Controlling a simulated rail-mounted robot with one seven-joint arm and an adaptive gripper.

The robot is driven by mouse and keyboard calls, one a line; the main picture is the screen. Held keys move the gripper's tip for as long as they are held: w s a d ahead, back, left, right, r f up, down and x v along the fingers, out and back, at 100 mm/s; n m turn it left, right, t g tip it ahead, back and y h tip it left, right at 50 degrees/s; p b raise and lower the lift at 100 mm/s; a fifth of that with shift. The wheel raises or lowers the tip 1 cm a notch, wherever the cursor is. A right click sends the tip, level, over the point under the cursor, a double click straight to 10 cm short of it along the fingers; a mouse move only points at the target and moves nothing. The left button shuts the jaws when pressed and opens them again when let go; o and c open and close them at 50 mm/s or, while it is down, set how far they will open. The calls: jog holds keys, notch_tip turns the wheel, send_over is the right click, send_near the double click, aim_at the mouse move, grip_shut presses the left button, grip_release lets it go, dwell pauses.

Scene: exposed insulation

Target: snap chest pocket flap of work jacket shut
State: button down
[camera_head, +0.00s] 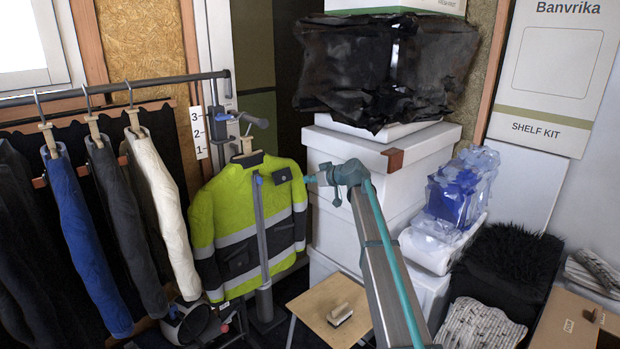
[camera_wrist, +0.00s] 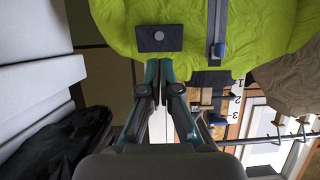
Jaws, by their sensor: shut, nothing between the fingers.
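A yellow-green work jacket (camera_head: 232,212) with grey bands and dark panels hangs upright on a stand. Its chest pocket flap (camera_head: 283,175) is a small dark rectangle high on the picture-right side of the chest. In the wrist view the flap (camera_wrist: 150,39) shows a round grey snap (camera_wrist: 159,32); whether it is fastened I cannot tell. My gripper (camera_head: 312,180) is beside the flap, on its right in the head view. In the wrist view my gripper (camera_wrist: 159,62) has its fingertips together, empty, close to the flap's edge. I cannot tell whether they touch it.
A clothes rail (camera_head: 110,88) with several hanging garments stands at left. Stacked white boxes (camera_head: 375,165) rise close behind my arm, topped by black plastic (camera_head: 385,65). A small wooden stool (camera_head: 322,305) with a brush (camera_head: 340,315) stands below. Open space lies before the jacket.

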aim_at(285, 181)
jog(key=p+x, duration=0.4)
jog(key=x, duration=0.7)
jog(key=shift+w+a, duration=0.15)
jog(key=shift+w, duration=0.1)
jog(key=shift+w+a+f, duration=0.3)
jog(key=shift+a+f, duration=0.05)
jog(key=shift+a, duration=0.05)
